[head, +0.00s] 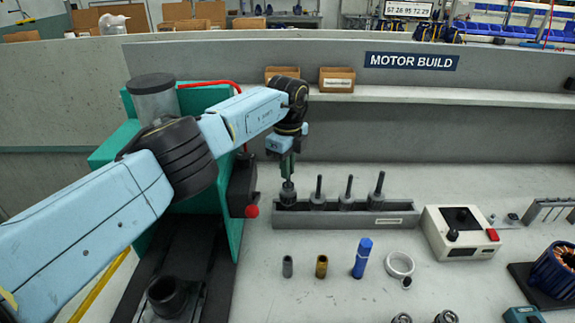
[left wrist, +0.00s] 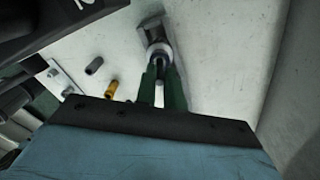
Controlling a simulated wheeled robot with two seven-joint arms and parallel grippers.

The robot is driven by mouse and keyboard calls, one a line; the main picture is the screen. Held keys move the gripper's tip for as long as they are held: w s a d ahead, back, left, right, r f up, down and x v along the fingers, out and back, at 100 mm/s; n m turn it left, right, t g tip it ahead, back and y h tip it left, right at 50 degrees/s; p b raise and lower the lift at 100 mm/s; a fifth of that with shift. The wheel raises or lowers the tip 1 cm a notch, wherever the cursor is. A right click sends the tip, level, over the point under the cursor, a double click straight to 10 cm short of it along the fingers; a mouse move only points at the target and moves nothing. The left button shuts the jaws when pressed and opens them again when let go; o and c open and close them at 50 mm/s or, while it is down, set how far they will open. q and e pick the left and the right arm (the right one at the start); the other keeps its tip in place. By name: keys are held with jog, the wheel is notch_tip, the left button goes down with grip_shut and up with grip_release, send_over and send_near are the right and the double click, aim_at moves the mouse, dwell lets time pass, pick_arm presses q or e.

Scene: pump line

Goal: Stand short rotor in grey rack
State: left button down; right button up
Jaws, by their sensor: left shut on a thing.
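The grey rack (head: 345,221) stands on the bench in front of the back wall. Three dark rotors with upright shafts, such as the one at the right end (head: 377,190), stand in it. My left gripper (head: 287,172) points down over the rack's left end, its green fingers shut on the shaft of a rotor (head: 288,192). This rotor is upright at the leftmost place, its lower end at the rack; I cannot tell whether it rests fully inside. In the left wrist view the fingers (left wrist: 161,85) close around the rotor (left wrist: 158,54), with the rack (left wrist: 150,28) beyond. My right gripper is not in view.
In front of the rack stand a grey sleeve (head: 287,266), a brass sleeve (head: 321,266), a blue marker-like cylinder (head: 362,258) and a white ring (head: 400,263). A tester box (head: 459,232) is close on the right. A green press (head: 228,215) stands left.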

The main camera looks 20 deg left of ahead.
pick_arm(q)
jog(key=shift+f+b, duration=0.6)
jog(key=shift+f, duration=0.35)
jog(key=c, duration=1.2)
grip_release()
jog(key=shift+o, duration=0.2)
notch_tip(320, 180, up, 6)
jog(key=p, duration=0.5)
